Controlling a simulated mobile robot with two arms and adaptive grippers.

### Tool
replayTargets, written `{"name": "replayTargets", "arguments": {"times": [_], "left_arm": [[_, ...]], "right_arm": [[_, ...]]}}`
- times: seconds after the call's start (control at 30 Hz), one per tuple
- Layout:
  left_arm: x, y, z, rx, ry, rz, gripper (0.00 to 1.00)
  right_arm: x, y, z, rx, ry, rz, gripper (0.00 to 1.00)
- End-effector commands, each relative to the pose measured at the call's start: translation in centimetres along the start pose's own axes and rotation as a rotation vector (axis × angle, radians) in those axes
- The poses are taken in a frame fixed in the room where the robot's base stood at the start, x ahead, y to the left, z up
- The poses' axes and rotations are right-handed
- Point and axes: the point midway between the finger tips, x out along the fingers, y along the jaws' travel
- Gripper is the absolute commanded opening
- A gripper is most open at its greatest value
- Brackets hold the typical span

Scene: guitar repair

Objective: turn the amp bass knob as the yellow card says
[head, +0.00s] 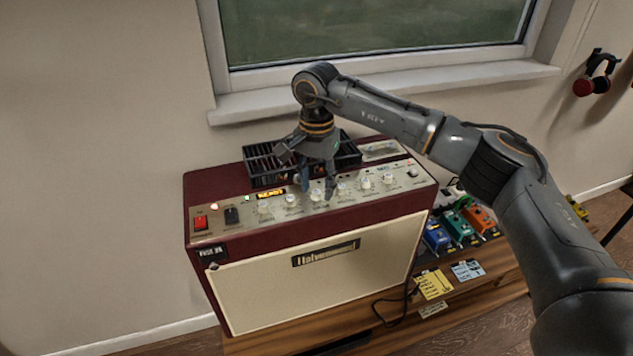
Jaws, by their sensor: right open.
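The maroon and cream amp (330,285) stands on a wooden bench. A row of pale knobs runs along its silver top panel; the labels are too small to read, so I cannot tell which is bass. My right gripper (317,188) points down over the middle of the row. Its fingers are open, one on each side of a middle knob (316,195); I cannot tell whether they touch it. My left gripper is not in view.
A black slotted tray (262,178) sits on the amp's top behind the knobs.

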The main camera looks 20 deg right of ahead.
Motion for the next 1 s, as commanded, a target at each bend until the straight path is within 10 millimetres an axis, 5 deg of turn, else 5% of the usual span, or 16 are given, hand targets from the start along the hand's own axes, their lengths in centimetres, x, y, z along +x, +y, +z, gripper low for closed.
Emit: {"name": "replayTargets", "arguments": {"times": [0.37, 0.57, 1.0], "left_arm": [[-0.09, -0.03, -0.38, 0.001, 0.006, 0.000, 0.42], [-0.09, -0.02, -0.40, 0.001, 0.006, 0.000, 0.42], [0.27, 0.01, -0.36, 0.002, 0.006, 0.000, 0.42]], "right_arm": [[0.58, 0.00, 0.00, 0.000, 0.001, -0.001, 0.40], [0.56, 0.00, 0.00, 0.000, 0.000, 0.000, 0.00], [0.62, -0.01, -0.01, 0.059, 0.000, 0.000, 0.00]]}}
